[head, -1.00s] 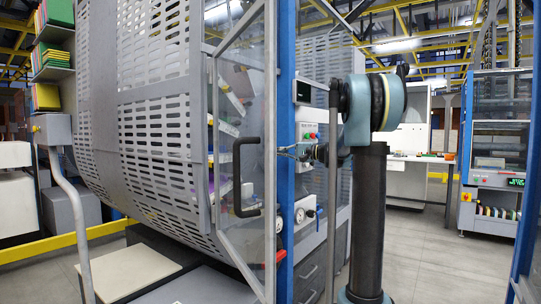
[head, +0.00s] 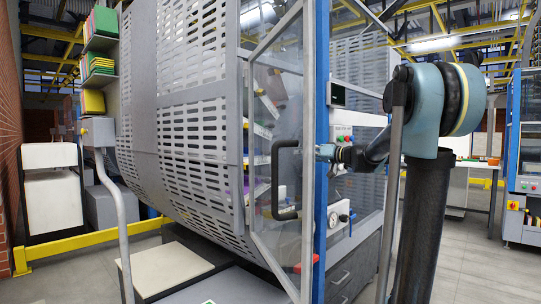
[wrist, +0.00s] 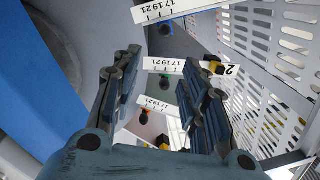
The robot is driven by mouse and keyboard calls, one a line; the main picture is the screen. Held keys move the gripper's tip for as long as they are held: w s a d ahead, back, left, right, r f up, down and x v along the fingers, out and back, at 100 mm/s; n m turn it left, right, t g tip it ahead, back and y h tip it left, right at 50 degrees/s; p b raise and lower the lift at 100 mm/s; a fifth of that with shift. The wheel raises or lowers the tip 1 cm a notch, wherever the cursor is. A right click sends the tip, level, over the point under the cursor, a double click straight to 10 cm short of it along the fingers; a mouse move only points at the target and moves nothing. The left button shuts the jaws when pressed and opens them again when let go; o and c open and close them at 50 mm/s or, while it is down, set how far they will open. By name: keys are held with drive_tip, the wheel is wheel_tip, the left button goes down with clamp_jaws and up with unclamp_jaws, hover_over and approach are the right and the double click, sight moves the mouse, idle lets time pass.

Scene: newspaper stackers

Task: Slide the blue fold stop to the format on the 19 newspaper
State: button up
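In the wrist view my gripper (wrist: 166,75) is open, with nothing between its fingertips. Beyond and between the fingers are several white scale strips marked 17, 19, 21, one above another. A small dark knob with blue on it, seemingly the blue fold stop (wrist: 165,28), is below the top strip (wrist: 175,9). A green stop (wrist: 163,78) is by the middle strip (wrist: 164,65), and an orange-red stop (wrist: 144,117) by the lower one (wrist: 158,104). My gripper is apart from them. In the head view the fingers cannot be made out. No 19 newspaper can be identified.
A clear door with a dark handle (head: 276,180) stands open before the stacker. A blue post (head: 321,130) is close to my arm. The slotted guard (wrist: 262,100) is at the wrist view's right, with a yellow-black part (wrist: 213,66). A large blue surface (wrist: 35,90) is at left.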

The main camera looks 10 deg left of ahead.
drive_tip(key=w+a+n, duration=0.1)
drive_tip(key=w+a, duration=0.1)
drive_tip(key=a, duration=0.3)
drive_tip(key=w+a+n, duration=0.2)
drive_tip(key=w+a, duration=0.1)
drive_tip(key=a, duration=0.2)
drive_tip(key=w+a+n+t, duration=0.1)
drive_tip(key=w+a, duration=0.2)
drive_tip(key=a, duration=0.3)
drive_tip(key=shift+n+h, duration=0.3)
